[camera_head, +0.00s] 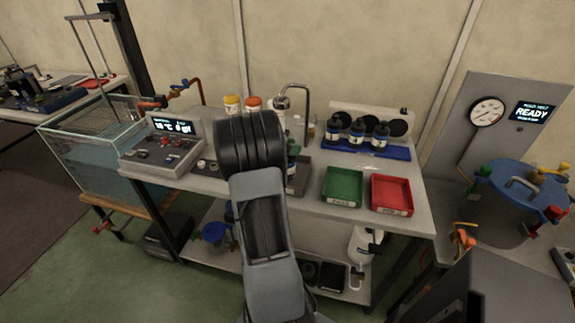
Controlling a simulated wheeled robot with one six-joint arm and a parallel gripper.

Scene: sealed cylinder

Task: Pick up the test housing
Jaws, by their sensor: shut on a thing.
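My arm rises through the middle of the view, and its dark upper joint covers part of the workbench. My gripper is hidden behind the arm, so I see neither its fingers nor what is between them. I cannot pick out the test housing with certainty. A dark bottle-like part (293,158) shows partly at the right edge of my arm, above a dark grey stand (299,180). Several dark containers with blue parts (357,131) stand upright on a blue tray (368,149) at the back right of the bench.
A green tray (343,187) and a red tray (391,195) lie at the bench's front right. A control box (162,147) and glass tank (85,150) are left. A pressure gauge (487,112) and "READY" display (533,112) stand above a blue round lid (525,187) at right.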

